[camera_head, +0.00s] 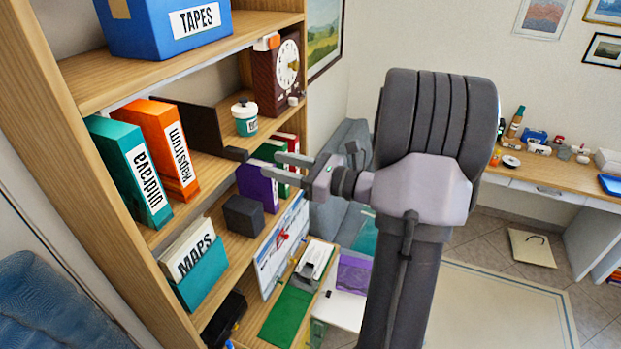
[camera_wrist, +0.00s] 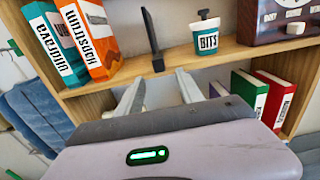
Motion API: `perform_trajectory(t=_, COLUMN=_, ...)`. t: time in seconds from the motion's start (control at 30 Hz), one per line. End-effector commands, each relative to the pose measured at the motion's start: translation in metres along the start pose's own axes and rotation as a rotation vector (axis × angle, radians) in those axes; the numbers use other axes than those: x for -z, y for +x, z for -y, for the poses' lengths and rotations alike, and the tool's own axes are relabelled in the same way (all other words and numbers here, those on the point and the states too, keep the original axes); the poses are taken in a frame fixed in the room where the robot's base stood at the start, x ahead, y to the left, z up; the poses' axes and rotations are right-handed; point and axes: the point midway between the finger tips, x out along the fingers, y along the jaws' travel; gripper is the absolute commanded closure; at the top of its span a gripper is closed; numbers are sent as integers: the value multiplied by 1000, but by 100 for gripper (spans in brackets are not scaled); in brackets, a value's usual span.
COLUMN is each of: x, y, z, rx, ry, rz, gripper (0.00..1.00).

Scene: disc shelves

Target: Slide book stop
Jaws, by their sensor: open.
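The book stop (camera_head: 200,128) is a thin dark upright plate on the middle shelf, right of the teal Uldrava book (camera_head: 128,170) and the orange Kapstrum book (camera_head: 168,145), with a gap between. Its dark block-like front end (camera_head: 235,154) is at the shelf's front edge. My gripper (camera_head: 270,164) is open and empty in front of the shelf, just right of the block. In the wrist view its fingers (camera_wrist: 160,80) point towards the block, apart from it.
The teal-and-white BITS cup (camera_head: 245,117) stands right of the book stop, with a brown clock (camera_head: 278,75) beyond. A blue TAPES box (camera_head: 165,25) is above. Below are a dark cube (camera_head: 243,215), a purple book (camera_head: 257,187) and a MAPS holder (camera_head: 200,270).

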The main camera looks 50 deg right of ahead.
Motion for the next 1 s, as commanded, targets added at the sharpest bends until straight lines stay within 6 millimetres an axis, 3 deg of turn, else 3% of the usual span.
perform_trajectory(t=0.1, x=4, y=-41, z=1, rx=6, ry=-1, rz=0, gripper=56)
perform_trajectory(t=0.2, x=3, y=-67, z=1, rx=5, ry=-1, rz=-1, gripper=56)
perform_trajectory(t=0.4, x=1, y=-95, z=0, rx=1, ry=0, rz=0, gripper=56)
perform_trajectory(t=0.87, x=0, y=-97, z=0, rx=-1, ry=0, rz=-1, gripper=56)
perform_trajectory(t=0.97, x=14, y=-83, z=-18, rx=-59, ry=-32, rz=-38, gripper=56)
perform_trajectory(t=1.0, x=28, y=-70, z=-37, rx=-118, ry=-68, rz=-76, gripper=56)
